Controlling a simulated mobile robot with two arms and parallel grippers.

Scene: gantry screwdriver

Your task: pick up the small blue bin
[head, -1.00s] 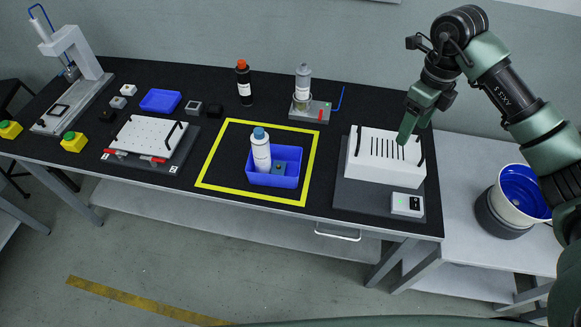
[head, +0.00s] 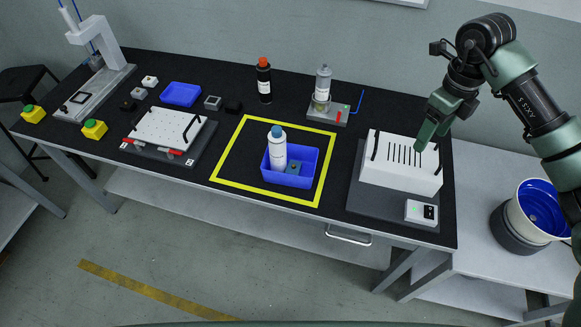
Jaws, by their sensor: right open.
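A small blue bin (head: 302,178) stands on the black table inside a yellow taped square (head: 233,186). A white bottle with a blue cap (head: 277,150) stands upright in its left part, and a small dark part (head: 293,168) lies in its right part. My right gripper (head: 428,132) is open, above and in front of the white slotted box in the picture, well to the right of the bin and apart from it. My left gripper is not in view. A shallow blue tray (head: 181,94) lies further back at the left.
The white slotted box (head: 400,175) stands right of the square. A fixture with a grey bottle (head: 322,85) and a black bottle with an orange cap (head: 264,82) stand behind it. A perforated white plate (head: 160,130) lies at left. A blue-lined bucket (head: 538,212) is at far right.

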